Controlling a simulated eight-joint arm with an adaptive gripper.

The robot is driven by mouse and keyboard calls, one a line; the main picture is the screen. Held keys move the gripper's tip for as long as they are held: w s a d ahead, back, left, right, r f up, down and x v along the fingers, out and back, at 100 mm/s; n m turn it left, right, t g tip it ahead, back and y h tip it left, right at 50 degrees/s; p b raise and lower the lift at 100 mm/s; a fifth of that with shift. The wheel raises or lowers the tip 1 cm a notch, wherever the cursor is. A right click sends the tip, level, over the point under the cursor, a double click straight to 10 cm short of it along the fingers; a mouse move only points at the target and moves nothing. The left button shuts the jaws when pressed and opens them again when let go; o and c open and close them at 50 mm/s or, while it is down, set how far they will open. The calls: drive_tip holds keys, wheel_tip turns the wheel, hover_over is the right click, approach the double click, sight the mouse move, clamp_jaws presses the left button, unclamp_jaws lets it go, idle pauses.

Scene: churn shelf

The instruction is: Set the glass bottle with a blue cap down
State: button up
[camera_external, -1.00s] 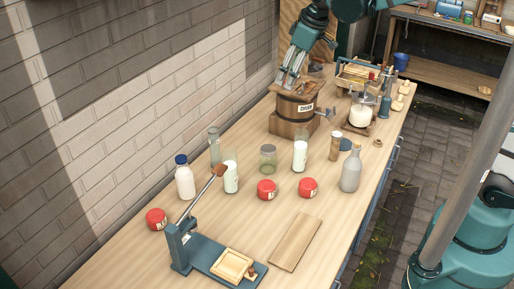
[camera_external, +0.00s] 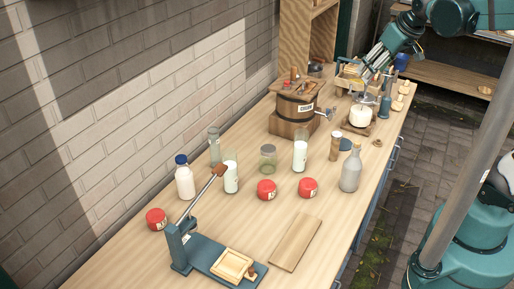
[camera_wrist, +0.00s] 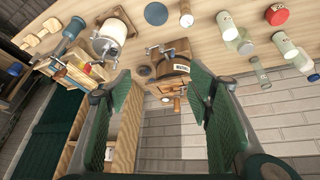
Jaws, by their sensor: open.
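The glass bottle with a blue cap (camera_external: 184,178) stands upright on the wooden table, near the brick wall at the left in the external view. It holds something white. My gripper (camera_external: 370,65) is far from it, up at the back right above the wooden crate area. In the wrist view my gripper (camera_wrist: 160,105) has its two green-padded fingers spread wide, with nothing between them.
A wooden churn (camera_external: 296,107) stands at the table's back. Several jars, milk glasses, red lids (camera_external: 266,190) and a grey bottle (camera_external: 350,172) fill the middle. A blue lever press (camera_external: 205,250) and a board (camera_external: 296,243) are in front. The brick wall bounds the left.

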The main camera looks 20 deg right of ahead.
drive_tip(key=s+d+f+m+t+h, duration=0.1)
drive_tip(key=s+d+f+m, duration=0.2)
drive_tip(key=s+d, duration=0.6)
drive_tip(key=d+m, duration=0.1)
drive_tip(key=d, duration=0.2)
drive_tip(key=shift+s+d+f+t+h, duration=0.15)
drive_tip(key=shift+s+f+t+h, duration=0.15)
wheel_tip(320, 180, down, 23)
drive_tip(key=b, duration=2.2)
drive_tip(key=shift+b, duration=0.4)
